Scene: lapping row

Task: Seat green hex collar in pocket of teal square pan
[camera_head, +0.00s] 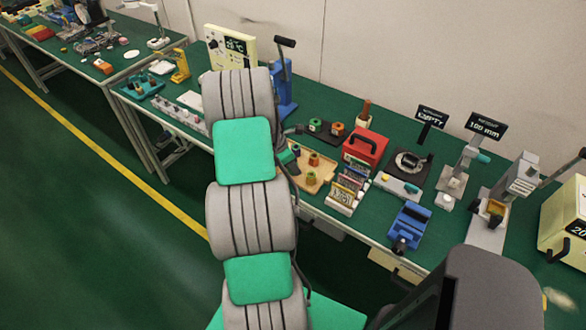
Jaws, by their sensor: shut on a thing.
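My own arm rises through the middle of the view and hides part of the bench. My gripper cannot be made out; the far end of the arm is behind its own links. A teal tray-like piece with several recesses (142,87) lies on the bench left of the arm; I cannot tell whether it is the square pan. A small green piece (315,125) sits on a black plate right of the arm. A yellow-green piece (311,178) stands in a wooden tray (325,174). I cannot tell whether either is the hex collar.
Right of the arm stand a red box (365,149), a rack of small cards (346,190), a blue device (409,226) and gauge stands with black signs (432,116). A blue press (284,90) and a cream panel (231,45) stand behind. Green floor lies left.

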